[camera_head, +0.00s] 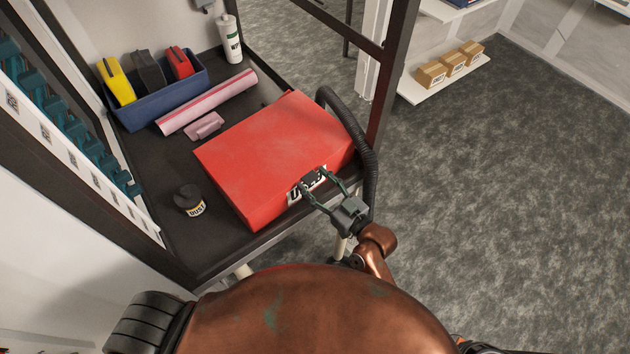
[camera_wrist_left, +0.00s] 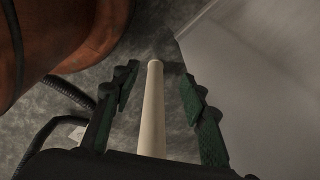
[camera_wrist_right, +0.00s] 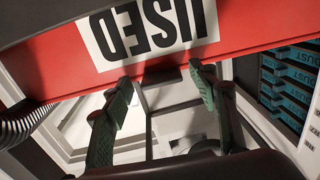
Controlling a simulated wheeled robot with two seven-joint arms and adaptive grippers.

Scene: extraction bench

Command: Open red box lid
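The red box (camera_head: 265,150) lies on the dark bench with its lid down. A white label reading "USED" (camera_wrist_right: 140,35) is on its front face, upside down in the right wrist view. My right gripper (camera_head: 313,180) is at that front face, fingers spread and empty. In the right wrist view its fingertips (camera_wrist_right: 160,76) are at the lower edge of the red face, with a dark part between them; I cannot tell whether they touch. My left gripper (camera_wrist_left: 160,74) is open and empty, off the head view, with a pale bench leg (camera_wrist_left: 152,110) behind its fingers.
A black hose (camera_head: 371,165) arches beside the box's right end. A dark "DUST" jar (camera_head: 190,200) stands left of the box. Behind are a pink roll (camera_head: 207,102), a small pink block (camera_head: 204,126), a blue bin (camera_head: 165,101) and a white bottle (camera_head: 231,40).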

